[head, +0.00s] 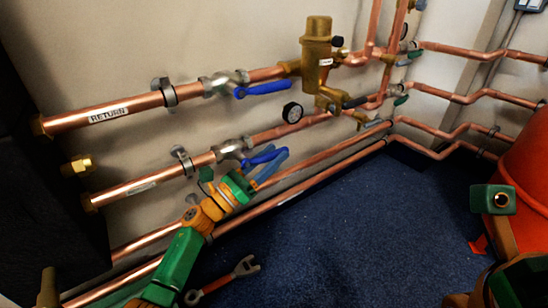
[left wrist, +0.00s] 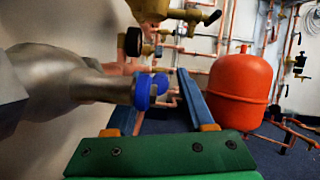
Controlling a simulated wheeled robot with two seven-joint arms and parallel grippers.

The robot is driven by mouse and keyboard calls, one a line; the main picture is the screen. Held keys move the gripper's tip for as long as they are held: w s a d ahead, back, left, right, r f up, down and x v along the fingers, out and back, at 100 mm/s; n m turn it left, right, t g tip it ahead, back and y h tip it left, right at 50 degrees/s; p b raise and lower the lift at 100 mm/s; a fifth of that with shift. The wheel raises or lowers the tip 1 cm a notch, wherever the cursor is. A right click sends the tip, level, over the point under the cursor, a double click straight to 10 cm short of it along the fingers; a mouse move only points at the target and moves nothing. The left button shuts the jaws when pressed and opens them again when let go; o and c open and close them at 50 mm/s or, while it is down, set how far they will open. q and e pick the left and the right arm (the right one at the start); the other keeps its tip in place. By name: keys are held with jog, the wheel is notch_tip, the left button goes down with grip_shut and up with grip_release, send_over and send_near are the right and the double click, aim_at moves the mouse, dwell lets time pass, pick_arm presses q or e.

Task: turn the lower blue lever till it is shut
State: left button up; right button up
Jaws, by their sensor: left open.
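The lower blue lever (head: 258,158) sits on the metal valve (head: 231,149) of the lower copper pipe. It points right, roughly along the pipe. In the left wrist view the lever (left wrist: 143,90) shows nearly end on, in front of the left-hand finger and partly in the gap. My left gripper (head: 276,163) is open, with its steel-blue fingers close beside the lever's free end. The fingers also show in the left wrist view (left wrist: 166,95), wide apart. I cannot tell whether either finger touches the lever. My right gripper's fingers are not visible.
A second blue lever (head: 263,89) lies along the upper pipe, marked RETURN. A round gauge (head: 292,113) and a brass fitting (head: 317,45) stand to the right. A wrench (head: 225,279) lies on the blue floor (head: 340,235). A red tank (head: 525,170) stands at the right.

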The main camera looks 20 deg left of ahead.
pick_arm(q)
jog(key=shift+w+d+r, duration=0.15)
jog(key=shift+w+d, duration=0.1)
jog(key=shift+w, duration=0.05)
grip_shut()
dwell(1.2)
